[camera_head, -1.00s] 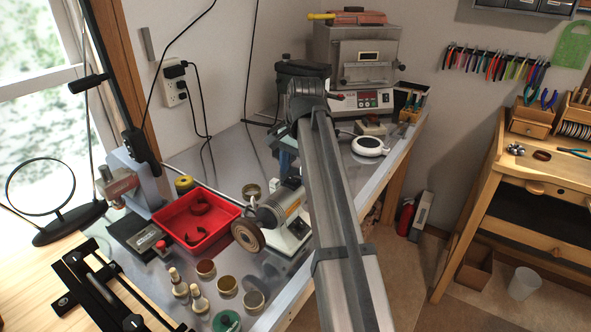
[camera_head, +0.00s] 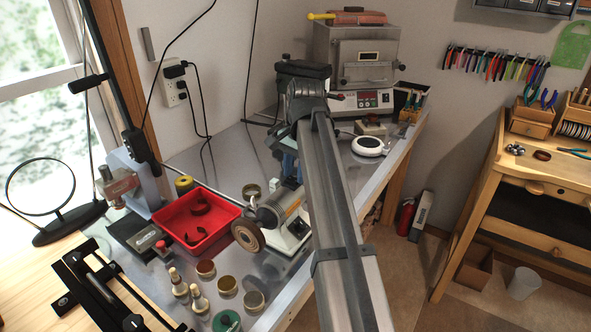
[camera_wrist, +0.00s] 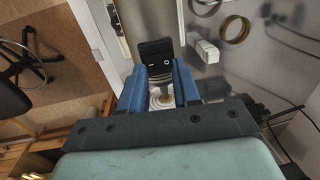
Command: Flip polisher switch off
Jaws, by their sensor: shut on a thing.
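The polisher (camera_head: 280,207) is a grey motor on a pale base, with a round brown wheel (camera_head: 248,236) at its left end. It stands on the metal bench, partly hidden by my arm. In the wrist view, a black switch plate (camera_wrist: 155,49) with small white dash and circle marks shows at the tips of my blue fingers. My gripper (camera_wrist: 160,68) is shut on it, with one finger on each side. In the head view my fingers are mostly hidden behind my arm. I cannot tell the switch's position.
A red tray (camera_head: 196,226) with dark pieces lies left of the polisher. Several round tins and small bottles stand in front. A furnace (camera_head: 358,75) and a white round device (camera_head: 368,146) stand farther back. The metal bench (camera_head: 222,150) is clear behind the tray.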

